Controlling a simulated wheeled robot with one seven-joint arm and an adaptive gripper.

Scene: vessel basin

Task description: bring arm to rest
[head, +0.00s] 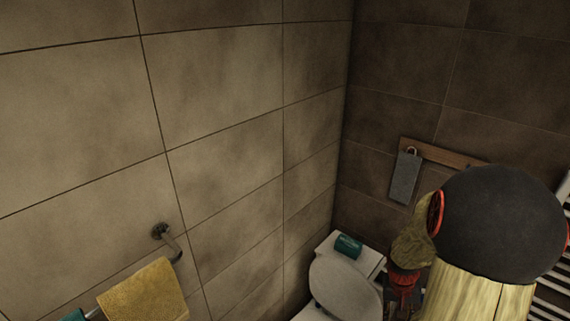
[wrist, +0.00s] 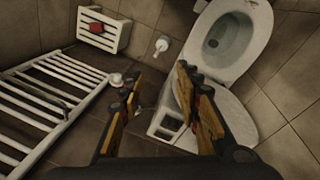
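My gripper (wrist: 157,74) shows in the wrist view with its two wood-coloured, dark-jointed fingers spread apart. The gap between the fingertips is empty, with only floor and fixtures seen beyond. My arm fills the lower right of the head view, a large dark rounded joint above a pale wood-like link. The gripper itself cannot be made out clearly there.
A white toilet (wrist: 228,42) lies beyond the right finger; its lid (head: 345,290) shows in the head view. A teal item (head: 348,245) sits on the tank. A white towel rail (wrist: 55,95) is at left. A grey towel (head: 405,177) and yellow towel (head: 145,292) hang on walls.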

